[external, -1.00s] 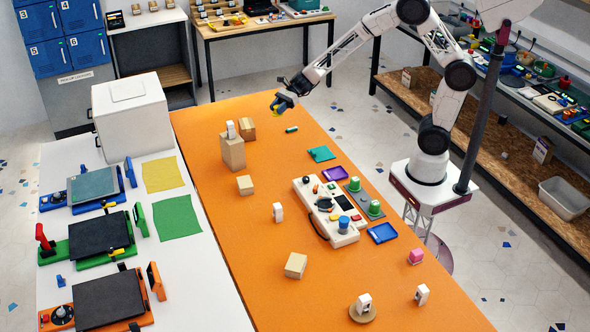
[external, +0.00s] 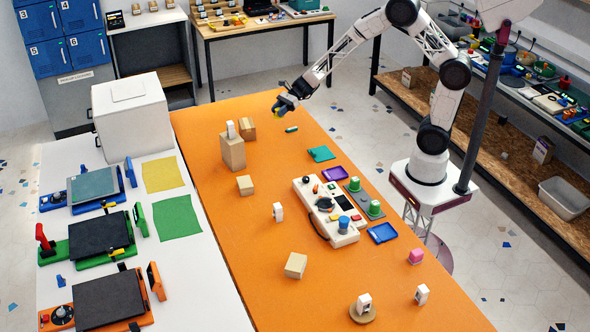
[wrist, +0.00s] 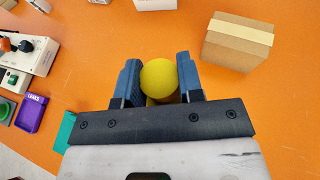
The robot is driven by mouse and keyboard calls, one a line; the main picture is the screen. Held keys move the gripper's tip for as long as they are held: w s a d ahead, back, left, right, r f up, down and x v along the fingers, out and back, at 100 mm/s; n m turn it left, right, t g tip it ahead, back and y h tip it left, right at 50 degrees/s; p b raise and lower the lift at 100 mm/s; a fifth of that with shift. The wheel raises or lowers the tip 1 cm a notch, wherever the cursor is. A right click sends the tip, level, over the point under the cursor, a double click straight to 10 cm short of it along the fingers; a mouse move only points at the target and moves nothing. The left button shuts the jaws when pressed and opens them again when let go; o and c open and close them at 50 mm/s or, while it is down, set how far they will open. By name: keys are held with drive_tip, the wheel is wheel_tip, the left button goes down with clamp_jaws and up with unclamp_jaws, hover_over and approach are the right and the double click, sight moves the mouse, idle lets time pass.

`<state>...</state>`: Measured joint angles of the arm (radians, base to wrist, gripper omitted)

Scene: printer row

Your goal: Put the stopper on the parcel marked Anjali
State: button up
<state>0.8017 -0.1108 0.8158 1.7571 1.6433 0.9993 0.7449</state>
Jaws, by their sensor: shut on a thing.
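My gripper (external: 283,105) is over the far part of the orange table. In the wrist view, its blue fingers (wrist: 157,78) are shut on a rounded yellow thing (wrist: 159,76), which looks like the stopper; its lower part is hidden. Cardboard parcels stand on the table: a tall one (external: 232,153) with a white item on top, one behind it (external: 248,129), a small one (external: 245,185) and a nearer one (external: 296,265). A taped parcel (wrist: 238,40) is right of the fingers in the wrist view. No name on any parcel is readable, so I cannot tell which is Anjali's.
A cream control panel (external: 327,212) and coloured trays (external: 382,233) lie right of the parcels. A small green cylinder (external: 291,129) lies near my gripper. A white item (external: 278,212) stands mid-table. The orange surface left of the panel is mostly clear.

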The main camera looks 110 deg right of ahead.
hover_over(247, 123)
drive_tip(key=shift+w+f, duration=0.1)
drive_tip(key=shift+f, duration=0.65)
idle(0.4)
drive_tip(key=shift+f, duration=1.75)
drive_tip(key=shift+f, duration=0.1)
drive_tip(key=o, duration=0.9)
